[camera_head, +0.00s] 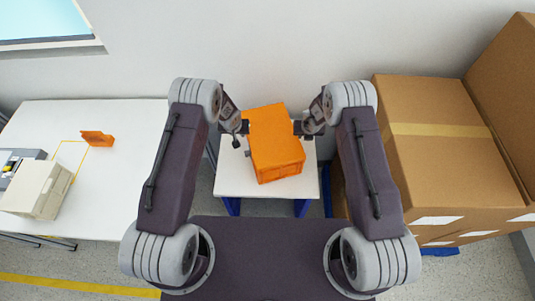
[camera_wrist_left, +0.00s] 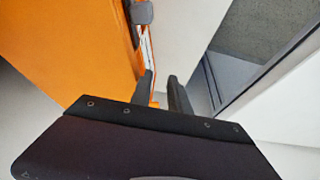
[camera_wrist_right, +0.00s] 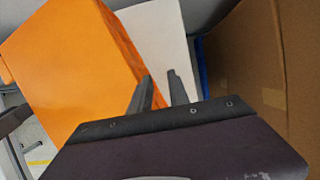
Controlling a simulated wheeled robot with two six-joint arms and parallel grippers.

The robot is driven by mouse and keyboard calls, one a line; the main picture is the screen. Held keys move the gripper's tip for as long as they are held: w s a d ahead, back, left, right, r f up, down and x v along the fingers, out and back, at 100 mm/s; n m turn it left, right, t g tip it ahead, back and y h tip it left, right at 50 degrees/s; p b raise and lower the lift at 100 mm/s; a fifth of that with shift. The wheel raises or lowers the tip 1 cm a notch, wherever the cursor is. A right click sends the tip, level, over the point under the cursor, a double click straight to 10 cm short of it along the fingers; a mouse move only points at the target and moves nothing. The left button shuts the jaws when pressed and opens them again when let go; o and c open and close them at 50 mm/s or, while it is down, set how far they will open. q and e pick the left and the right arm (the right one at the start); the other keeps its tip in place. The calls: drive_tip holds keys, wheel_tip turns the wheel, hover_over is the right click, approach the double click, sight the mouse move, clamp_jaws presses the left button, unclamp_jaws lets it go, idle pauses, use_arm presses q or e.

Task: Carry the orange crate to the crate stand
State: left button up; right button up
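The orange crate (camera_head: 275,140) is at the middle of the head view, over a white-topped stand with blue legs (camera_head: 232,182). It is turned slightly, and I cannot tell whether it rests fully on the top. My left gripper (camera_head: 241,132) is at its left side, and its fingers (camera_wrist_left: 163,88) show a gap beside the orange wall (camera_wrist_left: 75,50). My right gripper (camera_head: 301,128) is at its right side, with parted fingers (camera_wrist_right: 158,88) by the crate's edge (camera_wrist_right: 80,65). Contact with the crate is unclear on both sides. No other stand shows clearly.
Large cardboard boxes (camera_head: 440,170) stand close to my right arm. A white table (camera_head: 110,190) at left carries a small orange part (camera_head: 97,138), a yellow outline and a beige device (camera_head: 35,188). A wall is right behind the stand.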

use_arm(q)
drive_tip(key=v, duration=1.2)
use_arm(e)
drive_tip(key=v, duration=1.2)
